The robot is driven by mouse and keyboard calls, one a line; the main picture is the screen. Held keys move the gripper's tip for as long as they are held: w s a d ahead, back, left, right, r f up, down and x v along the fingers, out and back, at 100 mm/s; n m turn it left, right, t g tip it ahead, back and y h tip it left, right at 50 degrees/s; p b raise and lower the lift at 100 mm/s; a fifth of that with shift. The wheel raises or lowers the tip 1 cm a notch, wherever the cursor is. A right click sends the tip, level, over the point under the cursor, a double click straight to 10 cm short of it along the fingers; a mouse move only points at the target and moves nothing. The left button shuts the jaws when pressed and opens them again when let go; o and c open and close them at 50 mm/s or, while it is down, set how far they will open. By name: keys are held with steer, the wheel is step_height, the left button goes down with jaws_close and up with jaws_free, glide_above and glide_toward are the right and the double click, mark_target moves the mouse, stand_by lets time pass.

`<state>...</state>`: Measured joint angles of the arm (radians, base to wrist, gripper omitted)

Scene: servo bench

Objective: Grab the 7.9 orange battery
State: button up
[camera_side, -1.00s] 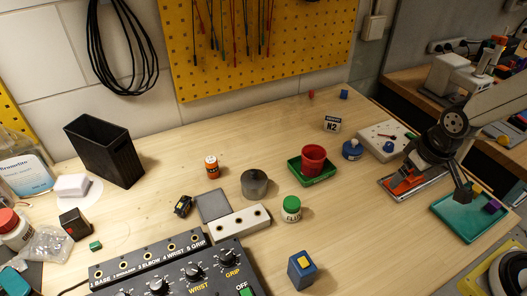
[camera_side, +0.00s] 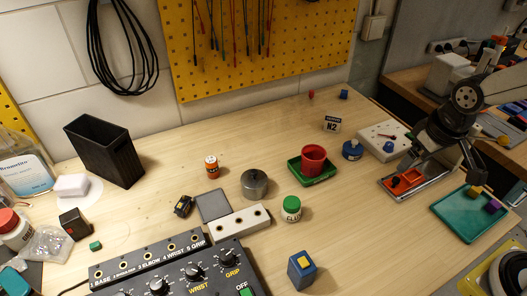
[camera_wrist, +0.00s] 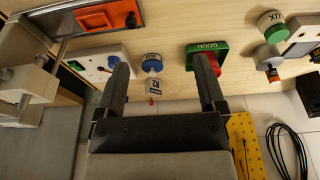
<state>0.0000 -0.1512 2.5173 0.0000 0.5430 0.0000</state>
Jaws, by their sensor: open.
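The orange battery (camera_side: 211,166) stands upright on the wooden bench left of the middle in the side view. It has an orange body with a pale, dark-marked band, and the 7.9 marking is too small to read. In the wrist view it appears small near the right edge (camera_wrist: 272,73), beside the grey metal pot (camera_side: 254,184). My gripper (camera_wrist: 163,68) is open and empty, its two dark fingers spread apart. In the side view my gripper (camera_side: 441,168) is at the far right, above the trays and well away from the battery.
A black bin (camera_side: 104,151) stands behind left. The wood around the battery is mostly clear.

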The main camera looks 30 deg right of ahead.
steer(key=w+a+n+t+h, duration=0.3)
steer(key=w+a+n+h, duration=0.1)
steer(key=w+n, duration=1)
steer(key=n+t+y, duration=0.6)
steer(key=n+t, duration=0.2)
steer(key=n, duration=1.6)
glide_above(214, 166)
steer(key=s, duration=0.4)
steer(key=f, duration=1)
steer(key=shift+d+f, duration=0.25)
steer(key=shift+d, duration=0.1)
steer(key=shift+f, duration=0.45)
steer(key=shift+w, duration=0.1)
